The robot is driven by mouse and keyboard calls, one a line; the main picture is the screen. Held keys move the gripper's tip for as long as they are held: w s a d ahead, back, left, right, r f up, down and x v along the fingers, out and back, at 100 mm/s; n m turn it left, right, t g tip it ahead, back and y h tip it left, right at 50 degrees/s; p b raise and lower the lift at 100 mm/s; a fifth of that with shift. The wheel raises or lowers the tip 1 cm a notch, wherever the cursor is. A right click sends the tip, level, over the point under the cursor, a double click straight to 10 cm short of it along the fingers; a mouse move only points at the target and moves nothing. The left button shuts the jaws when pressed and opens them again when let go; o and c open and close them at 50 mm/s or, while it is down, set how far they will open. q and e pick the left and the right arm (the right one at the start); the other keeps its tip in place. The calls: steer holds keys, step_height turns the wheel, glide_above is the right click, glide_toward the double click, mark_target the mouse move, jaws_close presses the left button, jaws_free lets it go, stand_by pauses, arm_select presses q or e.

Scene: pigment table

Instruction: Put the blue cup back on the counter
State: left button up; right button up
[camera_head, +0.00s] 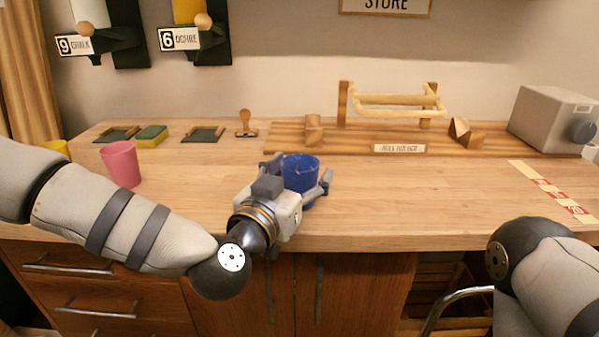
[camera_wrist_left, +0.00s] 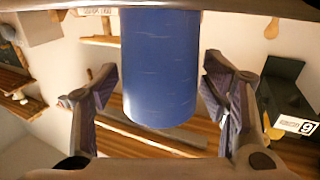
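The blue cup (camera_head: 300,173) is at the middle of the counter (camera_head: 400,205), near its front part. My left gripper (camera_head: 299,176) reaches in from the front with a finger on each side of the cup. In the left wrist view the cup (camera_wrist_left: 160,70) fills the space between the fingers of the left gripper (camera_wrist_left: 160,85). Slim gaps show beside the cup, so the fingers look open around it. The cup's underside is partly hidden, and I cannot tell whether it touches the counter. My right arm shows at the lower right; its gripper is out of view.
A pink cup (camera_head: 121,163) and a yellow cup (camera_head: 56,148) stand to the left. A wooden rack (camera_head: 395,105) and a grey machine (camera_head: 553,120) stand at the back right. The counter right of the blue cup is clear.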

arm_select(q)
steer(key=shift+r, duration=0.2)
steer(key=p+v, duration=0.1)
steer(key=v, duration=1)
steer(key=s+a+f+n+g+y, duration=0.15)
steer(key=s+f+g, duration=0.5)
steer(key=f, duration=0.65)
steer(key=s+a+f+g+y, duration=0.15)
steer(key=s+f+g, duration=0.25)
steer(key=s+f, duration=0.75)
steer(key=s+a+f+n+g+y, duration=0.1)
steer(key=s+a+f+g+y, duration=0.1)
steer(key=s+a+f+g, duration=0.2)
steer(key=s+a+f+n+g+y, duration=0.1)
steer(key=s+a+f+g, duration=0.3)
steer(key=s+a, duration=0.6)
steer(key=s+f+n, duration=0.1)
steer(key=s, duration=0.4)
steer(key=shift+a+f+y, duration=0.2)
steer(key=shift+f+y, duration=0.2)
arm_select(e)
steer(key=shift+w+r+t, duration=0.4)
steer(key=shift+w+r, duration=0.5)
steer(key=shift+w, duration=0.05)
arm_select(q)
steer(key=shift+w, duration=0.1)
